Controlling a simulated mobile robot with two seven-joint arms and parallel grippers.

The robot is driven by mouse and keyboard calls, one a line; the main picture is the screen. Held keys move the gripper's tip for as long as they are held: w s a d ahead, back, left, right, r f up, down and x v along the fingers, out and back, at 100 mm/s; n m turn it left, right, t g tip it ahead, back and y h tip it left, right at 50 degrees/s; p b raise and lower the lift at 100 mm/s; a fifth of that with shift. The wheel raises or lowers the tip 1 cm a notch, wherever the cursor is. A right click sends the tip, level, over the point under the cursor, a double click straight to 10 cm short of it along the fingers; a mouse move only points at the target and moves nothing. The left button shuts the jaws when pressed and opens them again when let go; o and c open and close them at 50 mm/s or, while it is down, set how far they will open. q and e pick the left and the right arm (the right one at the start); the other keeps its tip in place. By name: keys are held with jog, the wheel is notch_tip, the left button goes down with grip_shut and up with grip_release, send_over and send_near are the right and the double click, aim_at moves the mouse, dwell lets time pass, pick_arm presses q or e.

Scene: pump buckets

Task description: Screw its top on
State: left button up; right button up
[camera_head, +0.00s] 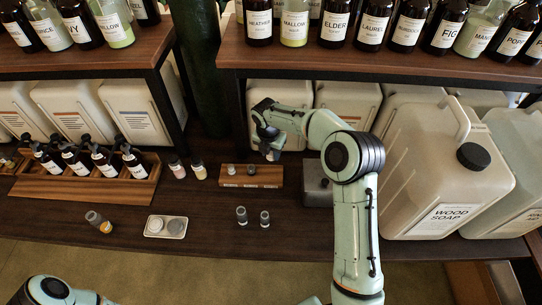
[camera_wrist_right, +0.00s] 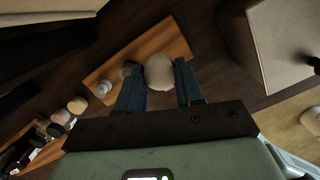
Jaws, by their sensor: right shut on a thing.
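My right gripper (camera_head: 268,143) is above the right part of a small wooden stand (camera_head: 237,183) with labels on its front. In the right wrist view, its two fingers (camera_wrist_right: 160,85) are shut on a pale round-topped piece (camera_wrist_right: 160,70); I cannot tell whether this is a loose top or a topped vial. Two small grey-topped pieces (camera_head: 231,169) (camera_head: 251,169) sit on the stand left of the gripper. Two small clear vials (camera_head: 242,215) (camera_head: 265,218) stand on the table in front. My left gripper is out of view; only part of its arm shows at bottom left.
A shallow tray (camera_head: 147,233) with two round discs and an amber vial (camera_head: 98,221) are at front left. Two small bottles (camera_head: 177,168) (camera_head: 198,170) stand near a wooden crate (camera_head: 85,191) of pump bottles. Large jugs (camera_head: 440,170) crowd the right. A shelf (camera_head: 300,64) of bottles overhangs behind.

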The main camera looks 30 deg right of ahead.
dwell(0.3)
jog(key=shift+s+a+f+m, duration=0.25)
jog(key=shift+a+m, duration=0.2)
jog(key=shift+m, duration=0.25)
jog(key=s+a+f+m+g, duration=0.1)
jog(key=s+a+m, duration=0.1)
jog(key=m, duration=0.6)
jog(key=s+a+f+m+g+y, duration=0.1)
jog(key=s+a+m, duration=0.2)
jog(key=a+m, duration=0.2)
jog(key=s+a+f+m, duration=0.1)
jog(key=s+a+m, duration=0.2)
jog(key=m, duration=0.7)
jog(key=shift+a+f+m+g, duration=0.3)
jog(key=shift+a+m+g, duration=0.1)
jog(key=shift+a, duration=0.35)
jog(key=shift+s+d, duration=0.1)
